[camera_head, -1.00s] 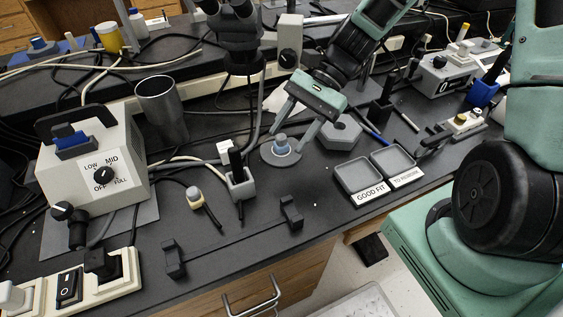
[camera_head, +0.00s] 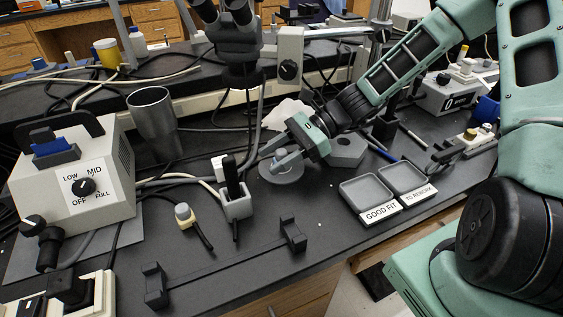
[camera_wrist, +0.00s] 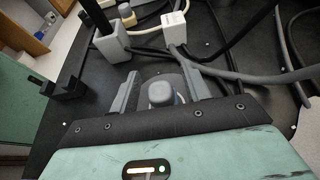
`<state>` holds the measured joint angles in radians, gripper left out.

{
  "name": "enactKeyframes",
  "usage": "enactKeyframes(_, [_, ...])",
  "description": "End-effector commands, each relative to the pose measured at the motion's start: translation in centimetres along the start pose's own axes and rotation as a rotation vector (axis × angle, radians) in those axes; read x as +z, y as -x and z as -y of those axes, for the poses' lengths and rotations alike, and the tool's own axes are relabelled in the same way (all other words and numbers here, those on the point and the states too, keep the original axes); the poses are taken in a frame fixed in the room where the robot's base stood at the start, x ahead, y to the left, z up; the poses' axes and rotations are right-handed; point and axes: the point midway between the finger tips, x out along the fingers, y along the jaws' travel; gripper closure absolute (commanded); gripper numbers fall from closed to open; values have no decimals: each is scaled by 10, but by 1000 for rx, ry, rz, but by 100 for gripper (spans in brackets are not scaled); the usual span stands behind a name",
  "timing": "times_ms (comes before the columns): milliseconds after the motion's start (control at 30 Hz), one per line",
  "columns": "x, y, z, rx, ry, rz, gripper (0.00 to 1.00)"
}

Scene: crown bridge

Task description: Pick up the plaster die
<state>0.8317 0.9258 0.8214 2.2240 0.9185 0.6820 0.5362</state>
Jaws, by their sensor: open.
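The plaster die (camera_head: 281,156), a small blue-grey rounded piece, stands on a round grey base (camera_head: 272,175). In the wrist view the die (camera_wrist: 160,93) shows upright between the two fingers of my gripper (camera_wrist: 161,75). In the head view my gripper (camera_head: 268,159) reaches in from the right at a low slant and partly hides the die. The jaws are open, one finger on each side of the die. I cannot tell whether either finger touches it.
A grey hexagonal block (camera_head: 346,150) sits right of the gripper. Two trays, GOOD FIT (camera_head: 366,193) and TO REWORK (camera_head: 403,177), stand farther right. A grey holder (camera_head: 236,203) and cables lie to the left; a microscope (camera_head: 240,50) stands behind.

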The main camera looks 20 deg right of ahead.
Motion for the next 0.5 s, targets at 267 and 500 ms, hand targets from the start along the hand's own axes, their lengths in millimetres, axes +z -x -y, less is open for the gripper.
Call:
enactKeyframes(267, [0, -5, 0, -1, 0, 0, 53])
enactKeyframes(500, [0, -5, 0, 0, 0, 0, 100])
